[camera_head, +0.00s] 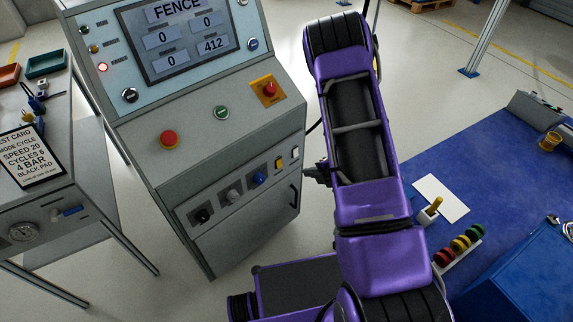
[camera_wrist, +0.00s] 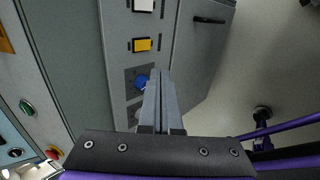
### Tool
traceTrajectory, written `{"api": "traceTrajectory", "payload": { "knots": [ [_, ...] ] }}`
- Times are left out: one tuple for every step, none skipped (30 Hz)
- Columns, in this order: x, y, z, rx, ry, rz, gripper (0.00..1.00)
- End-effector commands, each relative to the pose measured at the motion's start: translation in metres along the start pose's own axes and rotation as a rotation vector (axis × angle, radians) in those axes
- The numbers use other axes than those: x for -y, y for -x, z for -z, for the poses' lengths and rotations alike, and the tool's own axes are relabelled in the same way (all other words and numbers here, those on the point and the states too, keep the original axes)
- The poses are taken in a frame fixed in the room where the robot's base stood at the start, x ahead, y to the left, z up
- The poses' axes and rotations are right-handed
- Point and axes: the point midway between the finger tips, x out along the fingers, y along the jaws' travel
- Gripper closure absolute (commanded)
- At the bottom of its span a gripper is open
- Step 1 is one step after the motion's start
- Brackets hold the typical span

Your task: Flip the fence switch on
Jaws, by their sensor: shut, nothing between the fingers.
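The grey control console (camera_head: 235,150) stands left of my arm, and its screen (camera_head: 180,35) reads "FENCE". A row on its lower front panel holds a black knob (camera_head: 202,215), a grey knob, a blue knob (camera_head: 259,178), a yellow switch (camera_head: 278,164) and a white switch (camera_head: 295,152). I cannot read which control is the fence switch. The wrist view also shows the white switch (camera_wrist: 143,5), yellow switch (camera_wrist: 142,44) and blue knob (camera_wrist: 141,82). My gripper (camera_wrist: 161,72) is shut and empty in front of this panel, its fingers partly covering the blue knob's right side.
A red button (camera_head: 169,139), a green button (camera_head: 221,112) and a red knob on a yellow plate (camera_head: 268,89) sit on the console's sloped top. A side table with a test card (camera_head: 30,155) stands left. A blue mat (camera_head: 480,150) with parts lies right.

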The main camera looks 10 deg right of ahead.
Motion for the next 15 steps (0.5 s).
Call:
{"api": "traceTrajectory", "payload": {
  "knots": [
    [0.0,0.0,0.0,0.0,0.0,0.0,1.0],
    [0.0,0.0,0.0,0.0,0.001,-0.001,1.0],
    [-0.001,0.0,0.0,0.001,0.001,0.0,1.0],
    [-0.001,0.0,0.0,0.001,0.001,0.0,1.0],
    [-0.001,0.0,-0.001,0.001,0.001,0.0,1.0],
    [-0.001,0.0,-0.001,0.002,0.001,-0.001,1.0],
    [-0.001,0.0,-0.001,0.002,0.001,-0.001,1.0],
    [-0.001,-0.001,-0.001,0.002,0.001,0.0,1.0],
    [-0.001,-0.003,-0.001,0.002,0.001,0.0,1.0],
    [-0.001,-0.004,-0.001,0.002,0.001,0.0,1.0],
    [-0.001,-0.007,-0.001,0.002,0.001,0.0,1.0],
    [-0.001,-0.011,-0.001,0.002,0.001,0.0,1.0],
    [-0.001,-0.015,-0.001,0.002,0.002,0.0,1.0],
    [0.0,-0.02,-0.001,0.001,0.003,0.0,1.0],
    [0.0,-0.027,0.0,0.0,0.003,0.0,1.0]
  ]
}}
